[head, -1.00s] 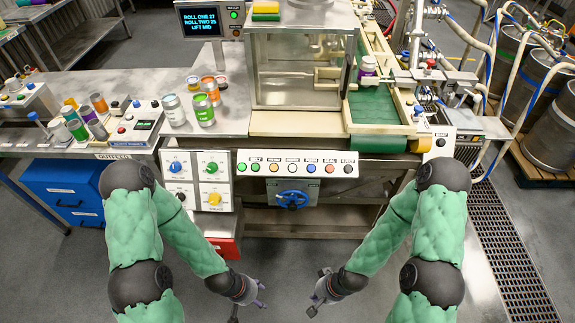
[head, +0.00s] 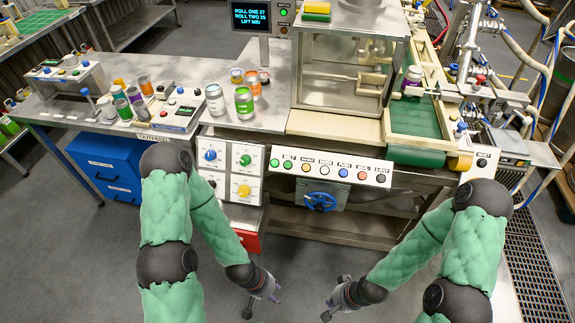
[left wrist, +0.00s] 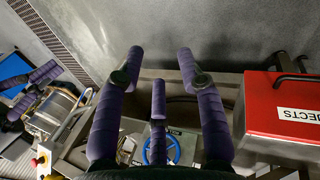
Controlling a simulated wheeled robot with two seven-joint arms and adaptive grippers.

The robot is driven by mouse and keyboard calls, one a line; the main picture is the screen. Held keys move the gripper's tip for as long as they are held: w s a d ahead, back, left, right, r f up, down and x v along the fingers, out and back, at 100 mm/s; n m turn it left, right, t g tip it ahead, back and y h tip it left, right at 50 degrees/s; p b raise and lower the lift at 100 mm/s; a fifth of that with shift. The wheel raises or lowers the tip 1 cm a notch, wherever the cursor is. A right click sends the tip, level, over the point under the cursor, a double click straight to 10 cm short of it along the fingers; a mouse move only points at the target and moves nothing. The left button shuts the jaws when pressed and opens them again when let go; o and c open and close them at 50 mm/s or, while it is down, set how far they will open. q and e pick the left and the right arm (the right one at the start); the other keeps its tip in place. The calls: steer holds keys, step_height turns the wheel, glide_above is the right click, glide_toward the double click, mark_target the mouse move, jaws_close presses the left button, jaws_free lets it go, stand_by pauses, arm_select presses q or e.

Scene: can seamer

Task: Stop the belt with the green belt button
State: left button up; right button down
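The green belt button (head: 275,162) is at the left end of the white button panel (head: 331,167) on the machine's front edge, beside the BELT label. The green belt (head: 416,118) runs at the right of the machine, with a purple-labelled jar (head: 412,78) at it. My left gripper (head: 263,294) is open and empty, low in front of the machine and well away from the panel. Its spread purple fingers (left wrist: 159,60) show in the left wrist view, where I cannot make out the green button. My right gripper (head: 333,298) looks open and empty, also low and apart from the panel.
A blue handwheel (head: 320,201) sits below the panel. A dial box (head: 234,170) stands left of it. Several cans and jars, including a green can (head: 244,102), stand on the steel table. The red rejects box (left wrist: 284,105) is below. The floor between my arms is clear.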

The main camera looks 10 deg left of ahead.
arm_select(q)
jaws_close()
stand_by(1.0)
